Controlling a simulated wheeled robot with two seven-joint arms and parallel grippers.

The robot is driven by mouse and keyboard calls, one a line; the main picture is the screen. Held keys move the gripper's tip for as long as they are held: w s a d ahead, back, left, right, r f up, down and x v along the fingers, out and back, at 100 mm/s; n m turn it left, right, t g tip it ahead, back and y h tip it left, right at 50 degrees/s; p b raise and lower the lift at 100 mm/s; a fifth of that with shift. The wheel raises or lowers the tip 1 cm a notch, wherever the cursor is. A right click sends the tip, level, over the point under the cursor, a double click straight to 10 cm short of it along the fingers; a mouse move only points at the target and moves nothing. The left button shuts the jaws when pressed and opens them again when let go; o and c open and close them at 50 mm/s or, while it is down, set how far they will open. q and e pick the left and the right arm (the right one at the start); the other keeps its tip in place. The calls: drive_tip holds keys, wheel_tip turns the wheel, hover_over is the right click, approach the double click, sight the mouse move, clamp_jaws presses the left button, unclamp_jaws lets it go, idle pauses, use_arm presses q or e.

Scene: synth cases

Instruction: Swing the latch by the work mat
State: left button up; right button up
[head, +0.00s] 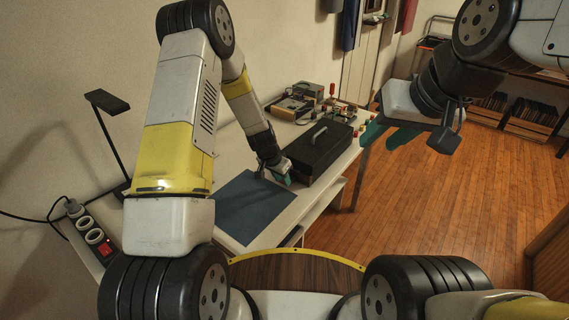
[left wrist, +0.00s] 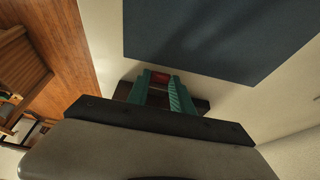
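The work mat (head: 248,207) is a flat blue-grey sheet on the table; it also shows in the left wrist view (left wrist: 215,35). A closed black case (head: 322,152) with a grey handle on its lid stands beside the mat's far right side. My left gripper (head: 276,177) is low at the case's near left end, over the mat's far corner. In the left wrist view its teal fingers (left wrist: 161,88) are apart, with a dark red patch (left wrist: 160,78) between or beyond their tips. I cannot make out the latch itself. My right gripper (head: 388,135) is open and empty, beyond the table's right edge.
Small devices and coloured parts (head: 300,100) stand behind the case. A black desk lamp (head: 108,103) and a power strip (head: 92,230) with a red switch are at the left. Wooden floor (head: 440,210) lies open at the right.

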use_arm(q)
clamp_jaws()
drive_tip(key=shift+r, duration=0.1)
drive_tip(key=shift+w+d+r+g+y, duration=0.2)
drive_tip(key=shift+w+r+g+y, duration=0.15)
drive_tip(key=shift+g, duration=0.25)
drive_tip(key=shift+w+d+r+g+y, duration=0.2)
drive_tip(key=shift+r+g+y, duration=0.25)
drive_tip(key=shift+g, duration=0.15)
drive_tip(key=shift+w+d+r+g+y, duration=0.25)
drive_tip(key=shift+w+r+g+y, duration=0.25)
drive_tip(key=shift+g, duration=0.3)
drive_tip(key=shift+w+d+r+g+y, duration=0.15)
drive_tip(key=shift+w+d+g+y, duration=0.1)
drive_tip(key=shift+g+y, duration=0.45)
drive_tip(key=o, duration=0.6)
unclamp_jaws()
